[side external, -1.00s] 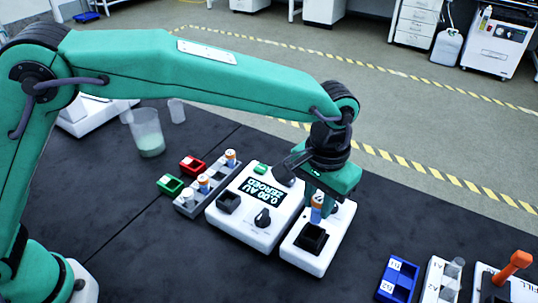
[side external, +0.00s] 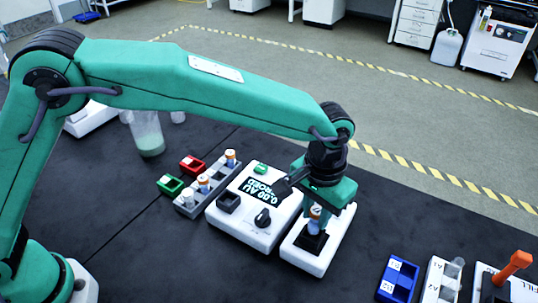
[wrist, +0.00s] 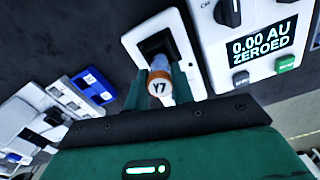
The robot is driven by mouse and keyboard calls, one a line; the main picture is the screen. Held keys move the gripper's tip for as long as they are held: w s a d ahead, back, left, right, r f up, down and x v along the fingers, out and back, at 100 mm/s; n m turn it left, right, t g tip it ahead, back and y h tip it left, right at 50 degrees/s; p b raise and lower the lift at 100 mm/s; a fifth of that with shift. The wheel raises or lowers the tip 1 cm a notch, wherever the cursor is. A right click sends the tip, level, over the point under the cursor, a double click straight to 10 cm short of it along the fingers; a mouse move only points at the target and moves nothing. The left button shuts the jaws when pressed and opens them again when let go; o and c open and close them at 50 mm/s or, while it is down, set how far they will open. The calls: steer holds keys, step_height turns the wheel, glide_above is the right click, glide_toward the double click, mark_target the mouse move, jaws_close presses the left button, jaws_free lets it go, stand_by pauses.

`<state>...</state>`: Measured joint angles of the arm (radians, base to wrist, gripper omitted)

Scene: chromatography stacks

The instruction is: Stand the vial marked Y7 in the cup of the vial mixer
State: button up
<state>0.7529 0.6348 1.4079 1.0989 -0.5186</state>
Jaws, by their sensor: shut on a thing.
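The vial marked Y7 (wrist: 159,85) has a white lid and an orange band, and its mark faces the wrist camera. It also shows in the side view (side external: 315,219), upright at the black cup. The vial mixer (side external: 308,262) is a white box with a square black cup (side external: 312,242) on top. My gripper (wrist: 158,92) is shut on the vial, one green finger on each side. The vial's lower end is at the cup's opening; I cannot tell whether it touches the bottom. The wrist view shows part of the cup (wrist: 157,46) beyond the vial.
A white meter (side external: 244,228) reading 0.00 AU ZEROED stands close left of the mixer. A grey rack (side external: 186,210) holds several vials, near a red tray (side external: 192,165) and a green tray (side external: 169,185). A blue rack (side external: 398,277) stands at right. Dark bench between is clear.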

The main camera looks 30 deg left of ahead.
steer(key=shift+f, duration=1.45)
stand_by(1.2)
steer(key=o, duration=1)
steer(key=shift+o, duration=0.2)
steer(key=shift+r, duration=0.1)
steer(key=shift+r, duration=3.95)
